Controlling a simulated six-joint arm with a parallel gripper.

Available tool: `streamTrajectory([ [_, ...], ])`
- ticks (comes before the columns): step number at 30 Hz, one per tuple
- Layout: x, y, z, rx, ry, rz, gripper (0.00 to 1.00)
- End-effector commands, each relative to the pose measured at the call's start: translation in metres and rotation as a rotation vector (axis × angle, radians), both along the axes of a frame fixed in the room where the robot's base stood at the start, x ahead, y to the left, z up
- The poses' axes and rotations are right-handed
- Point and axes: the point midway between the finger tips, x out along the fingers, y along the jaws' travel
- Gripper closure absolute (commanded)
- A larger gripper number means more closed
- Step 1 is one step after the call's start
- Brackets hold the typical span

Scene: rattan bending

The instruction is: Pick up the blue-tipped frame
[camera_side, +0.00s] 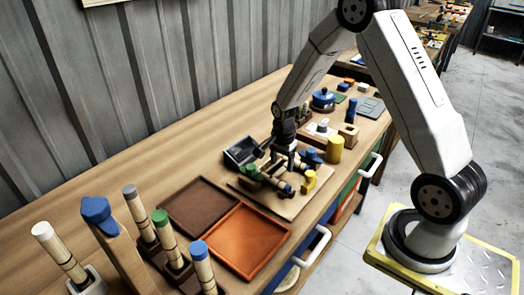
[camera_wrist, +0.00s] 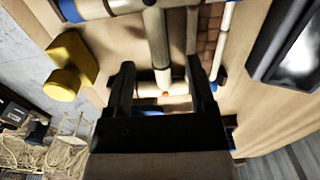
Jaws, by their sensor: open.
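The blue-tipped frame (camera_wrist: 158,45) is made of pale rattan rods with blue end pieces, and it fills the top of the wrist view. It also shows small in the side view, among the pieces on the wooden board (camera_side: 247,190), with a blue end (camera_side: 289,189). My gripper (camera_wrist: 162,88) is open, its two dark fingers on either side of a pale rod with an orange spot. In the side view my gripper (camera_side: 281,163) is low over the pieces on the board. I cannot tell whether the fingers touch the rods.
A yellow piece (camera_wrist: 68,66) lies left of the frame in the wrist view. A dark tray (camera_wrist: 290,48) is at right. In the side view, a brown tray (camera_side: 196,205) and an orange tray (camera_side: 248,240) lie nearer the camera. A yellow cylinder (camera_side: 334,150) stands right of the board.

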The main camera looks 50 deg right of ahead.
Motion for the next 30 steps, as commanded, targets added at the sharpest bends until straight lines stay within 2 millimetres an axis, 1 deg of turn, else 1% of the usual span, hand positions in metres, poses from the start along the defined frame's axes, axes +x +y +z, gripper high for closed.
streamTrajectory([
  [1, 0.000, 0.000, -0.006, 0.001, 0.002, 0.000, 0.29],
  [3, 0.000, 0.000, -0.012, 0.001, 0.002, 0.000, 0.29],
  [7, 0.000, 0.000, -0.020, 0.000, 0.000, 0.000, 0.29],
  [23, 0.000, 0.000, -0.022, 0.000, -0.001, 0.000, 0.29],
  [24, 0.000, 0.000, -0.022, 0.000, -0.001, 0.000, 0.33],
  [25, 0.000, 0.000, -0.022, 0.000, -0.001, 0.000, 0.42],
  [26, 0.000, 0.000, -0.022, 0.000, -0.001, 0.000, 0.52],
  [27, 0.000, 0.000, -0.022, 0.000, 0.000, 0.000, 0.64],
  [29, 0.000, 0.000, -0.022, 0.000, 0.000, 0.000, 0.83],
  [30, 0.000, 0.000, -0.022, 0.000, 0.000, 0.000, 0.96],
])
